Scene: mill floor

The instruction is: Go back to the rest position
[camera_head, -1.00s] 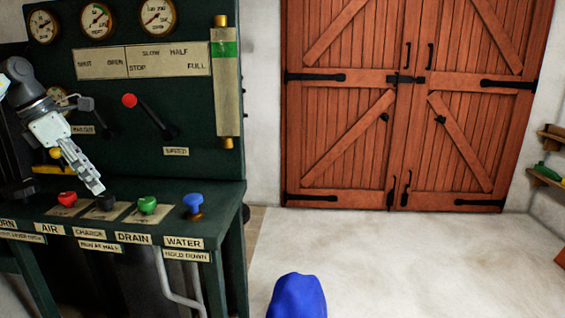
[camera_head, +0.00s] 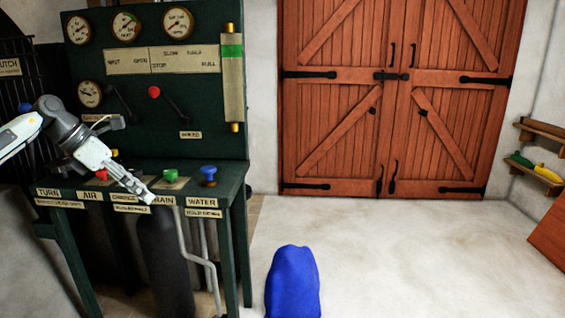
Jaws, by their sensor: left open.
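My left arm comes in from the left, and my left gripper (camera_head: 147,197) is open and empty. Its fingers point down and to the right, in front of the console's shelf edge, and cover part of the DRAIN label (camera_head: 163,200). The green console (camera_head: 205,140) stands behind it with a red button (camera_head: 102,175), a green button (camera_head: 170,175) and a blue knob (camera_head: 208,175) on its shelf. My right gripper is out of view.
A red-knobbed lever (camera_head: 154,92) and gauges (camera_head: 178,23) are on the console's upright panel. A bent grey pipe (camera_head: 187,250) runs below the shelf. Wall shelves (camera_head: 540,172) hold coloured items at right.

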